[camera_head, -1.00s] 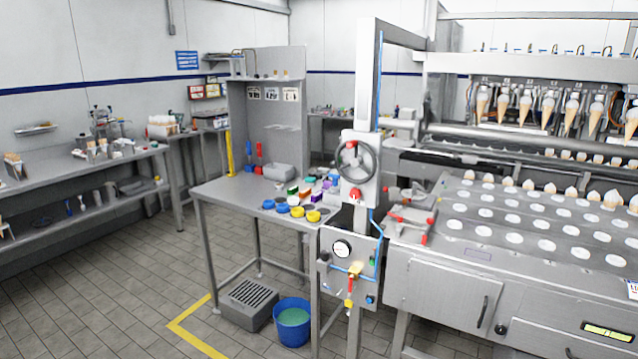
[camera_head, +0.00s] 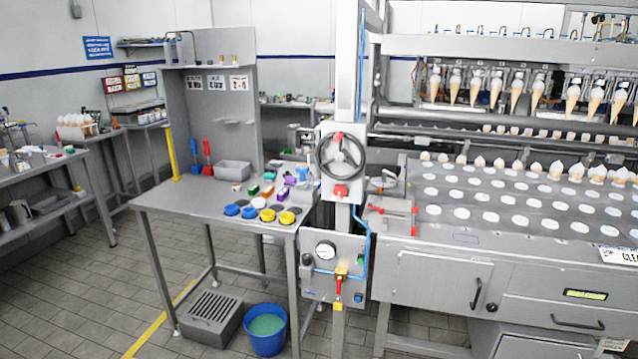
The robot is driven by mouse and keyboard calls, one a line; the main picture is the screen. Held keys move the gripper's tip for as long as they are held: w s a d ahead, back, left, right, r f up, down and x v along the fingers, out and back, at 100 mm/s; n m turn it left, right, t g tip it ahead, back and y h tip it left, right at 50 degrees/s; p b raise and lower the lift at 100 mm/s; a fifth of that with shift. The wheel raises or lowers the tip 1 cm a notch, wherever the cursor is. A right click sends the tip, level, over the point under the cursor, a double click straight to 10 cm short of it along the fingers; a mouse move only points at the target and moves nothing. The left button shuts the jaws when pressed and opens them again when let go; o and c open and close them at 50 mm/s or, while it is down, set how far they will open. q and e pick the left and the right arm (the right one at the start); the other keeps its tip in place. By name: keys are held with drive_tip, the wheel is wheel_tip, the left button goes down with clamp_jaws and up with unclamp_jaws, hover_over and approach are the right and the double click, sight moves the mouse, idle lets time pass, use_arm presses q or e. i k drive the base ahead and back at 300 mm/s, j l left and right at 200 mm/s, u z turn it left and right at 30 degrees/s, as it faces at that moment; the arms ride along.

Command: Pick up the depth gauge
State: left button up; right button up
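I cannot pick out the depth gauge for certain. The steel worktable (camera_head: 175,197) holds several small coloured items that are too small to tell apart, and the gauge may be among them. Yellow caps (camera_head: 287,217) and blue caps (camera_head: 232,210) lie near its front edge, with green and purple pieces (camera_head: 283,191) behind them. A round white dial (camera_head: 325,250) is fixed to the panel below the handwheel; I cannot tell it as the depth gauge. Neither of my grippers shows in this view.
A grey bin (camera_head: 233,171) stands at the table's back. A handwheel column (camera_head: 340,157) rises at its right, beside the cone machine (camera_head: 430,270). A blue bucket (camera_head: 265,329) and a grated box (camera_head: 209,319) stand below. The tiled floor at front left is clear.

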sight(302, 170)
drive_tip(key=i+j, duration=0.15)
drive_tip(key=j, duration=0.25)
drive_tip(key=j+z, duration=0.1)
drive_tip(key=z, duration=0.45)
drive_tip(key=i+j+z, duration=0.4)
drive_tip(key=j, duration=0.25)
drive_tip(key=j+z, duration=0.2)
drive_tip(key=j, duration=0.15)
drive_tip(key=i+j, duration=0.1)
drive_tip(key=j, duration=0.25)
drive_tip(key=i+j+z, duration=0.1)
drive_tip(key=j, duration=0.25)
drive_tip(key=i+j, duration=0.1)
drive_tip(key=j, duration=0.3)
